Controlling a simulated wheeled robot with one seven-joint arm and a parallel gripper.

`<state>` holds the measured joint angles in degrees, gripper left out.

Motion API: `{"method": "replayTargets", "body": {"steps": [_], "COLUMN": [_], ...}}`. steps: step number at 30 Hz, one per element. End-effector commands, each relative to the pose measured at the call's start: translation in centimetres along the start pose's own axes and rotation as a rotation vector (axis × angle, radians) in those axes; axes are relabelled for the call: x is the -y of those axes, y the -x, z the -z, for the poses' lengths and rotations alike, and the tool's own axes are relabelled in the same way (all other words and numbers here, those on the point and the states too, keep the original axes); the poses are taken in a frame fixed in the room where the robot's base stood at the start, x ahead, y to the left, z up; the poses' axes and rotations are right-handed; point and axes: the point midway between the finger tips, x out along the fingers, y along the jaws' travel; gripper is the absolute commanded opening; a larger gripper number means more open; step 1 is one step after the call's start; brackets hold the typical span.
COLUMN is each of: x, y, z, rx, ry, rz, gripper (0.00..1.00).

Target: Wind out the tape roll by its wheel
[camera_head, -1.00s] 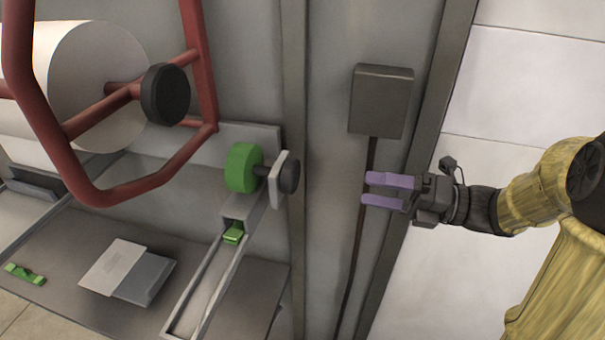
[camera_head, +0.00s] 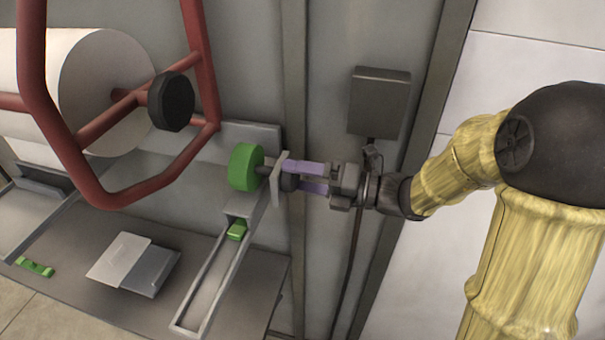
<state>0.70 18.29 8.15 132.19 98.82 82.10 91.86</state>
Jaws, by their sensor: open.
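The green tape roll (camera_head: 246,167) sits on a short axle at the top of a narrow metal chute (camera_head: 209,280). A small green piece (camera_head: 237,230) of the same colour lies at the chute's upper end. The dark wheel (camera_head: 288,182) is on the right side of the bracket plate (camera_head: 277,180), mostly hidden by my fingers. My gripper (camera_head: 307,178) is open, its purple fingers pointing left at the wheel, one above the other. I cannot tell whether they touch it.
A red tubular frame (camera_head: 120,197) with a large white roll (camera_head: 95,90) and a black knob (camera_head: 171,101) stands at the left. A grey box (camera_head: 379,102) with a cable is on the wall above my gripper.

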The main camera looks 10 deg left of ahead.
Motion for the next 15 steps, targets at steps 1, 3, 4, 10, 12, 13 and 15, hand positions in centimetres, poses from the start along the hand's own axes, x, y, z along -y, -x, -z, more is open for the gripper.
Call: {"method": "replayTargets", "body": {"steps": [1, 3, 4, 10, 12, 13, 15], "x": [0.02, 0.02, 0.02, 0.02, 0.03, 0.03, 0.04], "y": [0.01, 0.02, 0.03, 0.05, 0.05, 0.05, 0.06], "z": [0.00, 0.00, 0.00, -0.01, -0.01, -0.01, 0.00], "rx": [0.000, 0.000, 0.000, 0.000, 0.000, 0.000, 0.000], "ry": [0.000, 0.000, 0.000, 0.000, 0.000, 0.000, 0.001], "rz": [0.000, 0.000, 0.000, 0.000, 0.000, 0.000, 0.001], "gripper": [0.79, 0.79, 0.79, 0.40, 0.35, 0.35, 0.35]}}
